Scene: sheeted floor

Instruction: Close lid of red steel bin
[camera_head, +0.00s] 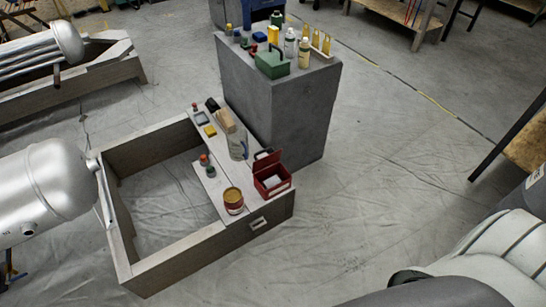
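The red steel bin (272,187) stands on the right-hand ledge of a low wooden frame. Its red lid (266,160) stands up, tilted open at the far side. Something white shows inside the bin. Neither my left nor my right gripper shows in the head view, so I see nothing touching the bin or its lid.
The ledge also holds a round yellow-topped tin (233,200), a clear bottle (238,146) and small items. A grey block (275,115) behind carries bottles and a green box (272,65). A silver tank (45,190) stands left. Floor right of the frame is clear.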

